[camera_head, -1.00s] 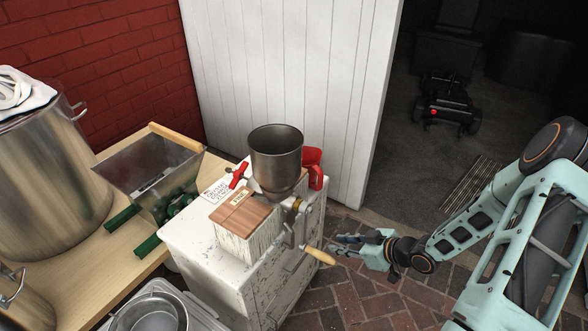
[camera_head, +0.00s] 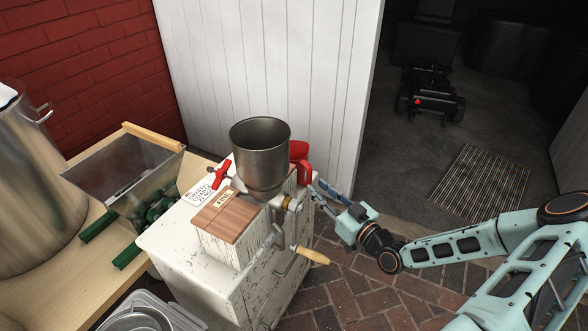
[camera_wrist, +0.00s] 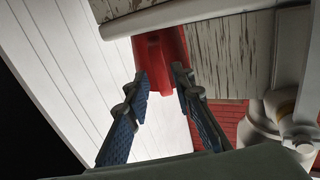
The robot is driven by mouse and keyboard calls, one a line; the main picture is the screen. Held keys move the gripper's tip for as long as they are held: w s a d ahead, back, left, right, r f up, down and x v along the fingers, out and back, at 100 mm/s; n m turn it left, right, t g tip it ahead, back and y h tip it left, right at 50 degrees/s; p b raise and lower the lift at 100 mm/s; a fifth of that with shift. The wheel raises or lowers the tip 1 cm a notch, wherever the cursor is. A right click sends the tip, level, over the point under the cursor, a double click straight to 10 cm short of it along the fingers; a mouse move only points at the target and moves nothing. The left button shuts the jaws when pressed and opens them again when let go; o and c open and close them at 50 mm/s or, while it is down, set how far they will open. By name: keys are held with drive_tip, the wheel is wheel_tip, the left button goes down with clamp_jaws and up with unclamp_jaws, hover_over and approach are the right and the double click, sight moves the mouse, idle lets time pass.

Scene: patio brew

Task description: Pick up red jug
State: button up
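The red jug (camera_head: 303,172) stands behind and right of the metal hopper, on the white cabinet's far side. The hopper hides part of its body, and its handle side faces right. In the wrist view the red jug (camera_wrist: 158,55) lies straight ahead, at and just past my fingertips. My gripper (camera_head: 317,190) is beside the jug on its right, at about its lower height. In the wrist view my gripper (camera_wrist: 161,78) has its two blue-padded fingers apart, one on each side of the red part. I cannot tell whether either finger touches it.
A grain mill with a metal hopper (camera_head: 260,150) and a crank with a wooden handle (camera_head: 312,256) stands close by. A wooden-topped box (camera_head: 224,215) is in front. The white cabinet (camera_head: 180,250) bears them. A white panelled door (camera_head: 270,60) stands behind. Open brick floor lies right.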

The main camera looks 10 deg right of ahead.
sight(310, 182)
drive_tip(key=shift+b+x, duration=0.7)
drive_tip(key=shift+x, duration=2.1)
drive_tip(key=shift+f, duration=0.15)
drive_tip(key=shift+c, duration=0.5)
clamp_jaws()
